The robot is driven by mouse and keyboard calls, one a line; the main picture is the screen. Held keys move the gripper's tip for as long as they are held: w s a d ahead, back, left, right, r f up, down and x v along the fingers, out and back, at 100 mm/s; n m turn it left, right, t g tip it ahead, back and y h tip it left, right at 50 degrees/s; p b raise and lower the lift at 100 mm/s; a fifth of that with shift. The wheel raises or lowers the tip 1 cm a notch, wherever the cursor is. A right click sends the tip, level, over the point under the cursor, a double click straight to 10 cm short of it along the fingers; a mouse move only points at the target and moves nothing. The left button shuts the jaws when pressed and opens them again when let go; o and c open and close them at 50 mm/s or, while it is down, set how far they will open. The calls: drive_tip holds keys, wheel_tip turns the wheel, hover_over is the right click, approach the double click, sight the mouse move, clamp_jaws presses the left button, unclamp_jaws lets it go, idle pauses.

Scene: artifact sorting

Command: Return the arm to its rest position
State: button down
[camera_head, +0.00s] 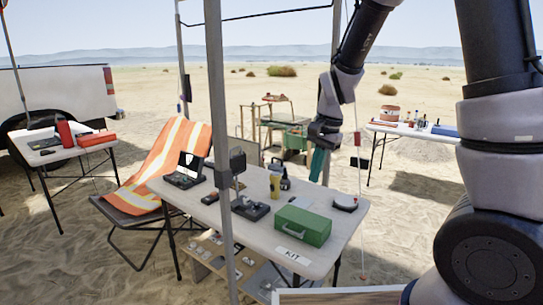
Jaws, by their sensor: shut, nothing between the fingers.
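My arm reaches in from the upper right, and its far end hangs down in the middle of the view. My gripper (317,166) points downward with its teal fingers together and nothing visible held. It appears above the back right part of the near white table (243,256). I cannot tell the exact height above the table. The fingers look apart from the things on it.
The near table holds a green case (303,225), a yellow cylinder (275,187), a round white device (344,203) and dark instruments. A grey pole (216,90) stands in front. An orange chair (165,165) is left; a second table (415,130) is at right.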

drive_tip(key=s+d+r+n+t, duration=0.1)
drive_tip(key=s+d+r+t, duration=0.1)
drive_tip(key=s+d+r, duration=0.2)
drive_tip(key=s+d+r+n+t, duration=0.1)
drive_tip(key=s+d+r, duration=0.3)
drive_tip(key=r, duration=0.6)
drive_tip(key=s+d+r+n+t, duration=0.1)
drive_tip(key=s+d+r+t, duration=0.2)
drive_tip(key=s+d+r, duration=0.2)
wheel_tip(320, 180, up, 2)
drive_tip(key=shift+r+n+t, duration=0.1)
drive_tip(key=shift+n+t, duration=0.3)
